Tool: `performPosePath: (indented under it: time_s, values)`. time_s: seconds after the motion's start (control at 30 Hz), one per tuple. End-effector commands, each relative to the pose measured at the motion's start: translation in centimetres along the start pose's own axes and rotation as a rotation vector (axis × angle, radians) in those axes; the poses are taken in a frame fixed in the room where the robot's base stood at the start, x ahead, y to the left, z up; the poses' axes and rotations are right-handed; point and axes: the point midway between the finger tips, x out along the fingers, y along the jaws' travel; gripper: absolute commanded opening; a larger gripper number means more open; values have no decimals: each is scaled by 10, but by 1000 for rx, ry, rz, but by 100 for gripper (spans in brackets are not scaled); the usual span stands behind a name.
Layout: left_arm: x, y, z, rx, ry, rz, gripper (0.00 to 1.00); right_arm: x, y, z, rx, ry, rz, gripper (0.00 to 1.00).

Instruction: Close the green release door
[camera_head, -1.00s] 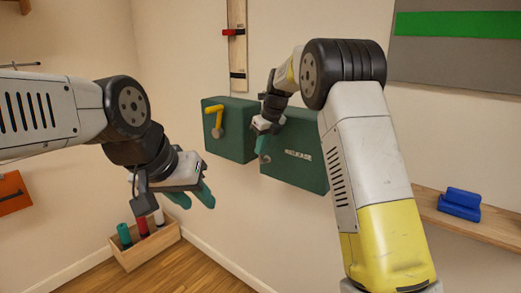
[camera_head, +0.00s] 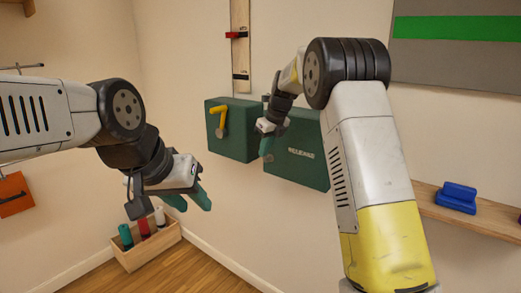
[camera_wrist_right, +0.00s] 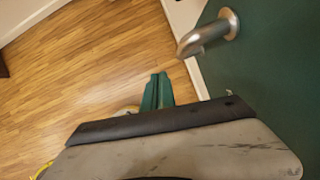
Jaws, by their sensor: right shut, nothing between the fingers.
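The green release door (camera_head: 300,170), marked RELEASE, is on the wall right of centre in the head view. My right arm covers its right part. In the right wrist view the green surface (camera_wrist_right: 275,65) fills the right side, with a bent metal handle (camera_wrist_right: 210,33) on it. My right gripper (camera_head: 266,147) is in front of the door's left edge. Its teal fingers (camera_wrist_right: 158,90) are together and empty, left of and below the handle, apart from it in that view. My left gripper (camera_head: 190,202) is open and empty, left of the boxes. I cannot tell how far the door stands open.
A green box (camera_head: 232,145) with a yellow lever (camera_head: 219,117) is just left of the door. A wooden crate (camera_head: 150,250) with coloured cylinders stands on the floor. A shelf (camera_head: 480,222) with a blue object (camera_head: 457,198) is at the right. A board (camera_head: 240,55) hangs above.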

Motion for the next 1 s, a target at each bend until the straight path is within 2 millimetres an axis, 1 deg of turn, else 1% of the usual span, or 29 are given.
performPosePath:
  time_s: [0.07, 0.27, 0.47, 0.7, 0.83, 0.93, 1.0]
  values:
    - [0, 0, 0, 0, -1, 0, 36, -2, -4, -5, 1, 0, 0, 0]
    - [0, 0, 0, 0, -1, 0, 36, -23, 2, -2, 0, -1, 0, 0]
    - [0, 0, 0, 0, 0, 0, 36, -48, 10, 2, -2, -2, 0, 0]
    - [0, 0, 0, 0, 0, 0, 36, -83, 20, 6, -2, -2, 1, 0]
    - [0, 0, 0, 0, 0, 0, 36, -94, 23, 6, -1, -1, 1, 0]
    - [0, 0, 0, 0, -1, 0, 36, -104, 23, 0, -34, -6, 2, 0]
    - [0, 0, 0, 0, -1, 0, 36, -115, 22, -12, -105, -16, 2, 0]
